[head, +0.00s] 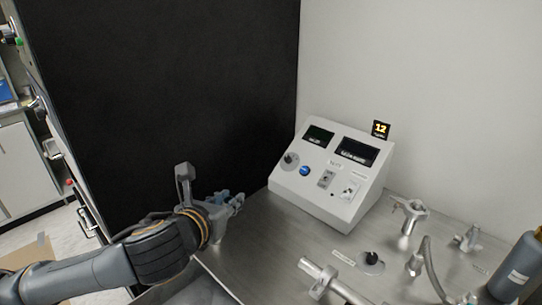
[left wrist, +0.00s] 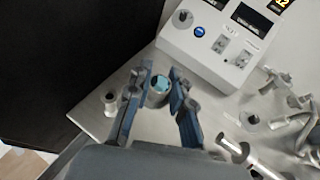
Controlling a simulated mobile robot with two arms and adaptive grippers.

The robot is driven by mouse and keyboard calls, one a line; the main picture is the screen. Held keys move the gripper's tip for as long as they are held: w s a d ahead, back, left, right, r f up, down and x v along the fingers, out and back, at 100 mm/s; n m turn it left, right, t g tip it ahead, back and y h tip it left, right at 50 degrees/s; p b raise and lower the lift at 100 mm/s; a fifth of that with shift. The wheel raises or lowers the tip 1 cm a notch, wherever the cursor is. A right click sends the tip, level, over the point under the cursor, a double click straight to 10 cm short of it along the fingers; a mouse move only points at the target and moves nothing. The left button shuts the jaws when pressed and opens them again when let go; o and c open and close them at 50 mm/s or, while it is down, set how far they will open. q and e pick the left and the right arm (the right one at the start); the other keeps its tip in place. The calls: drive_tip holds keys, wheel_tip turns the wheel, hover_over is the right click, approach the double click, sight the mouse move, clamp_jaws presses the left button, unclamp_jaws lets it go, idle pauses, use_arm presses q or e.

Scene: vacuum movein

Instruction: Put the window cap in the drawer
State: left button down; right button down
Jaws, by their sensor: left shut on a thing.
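My left gripper (head: 238,203) is over the left end of the metal worktop, beside the black panel. In the left wrist view the two blue-grey fingers (left wrist: 160,84) are closed in on a small round grey piece with a teal face (left wrist: 159,87). I take this piece to be the window cap; in the head view the fingers hide it. A grey, open-looking box (head: 190,288) shows partly below the worktop's front left edge, behind my arm. It may be the drawer, but I cannot tell for certain. My right gripper is not in view.
A white control box (head: 330,178) with two screens stands at the back of the metal worktop (head: 270,232). Metal fittings (head: 408,222) and a dark cylinder (head: 518,268) are at the right. A tall black panel (head: 170,90) borders the left. A small spool-shaped fitting (left wrist: 110,104) stands left of the fingers.

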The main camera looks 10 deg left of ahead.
use_arm(q)
drive_tip(key=a+r+y, duration=0.1)
drive_tip(key=a+r+n, duration=0.1)
drive_tip(key=r, duration=0.1)
drive_tip(key=shift+s+a+n+y, duration=0.1)
drive_tip(key=shift+s+n+y, duration=0.2)
drive_tip(key=shift+s+y, duration=0.1)
drive_tip(key=shift+f, duration=0.15)
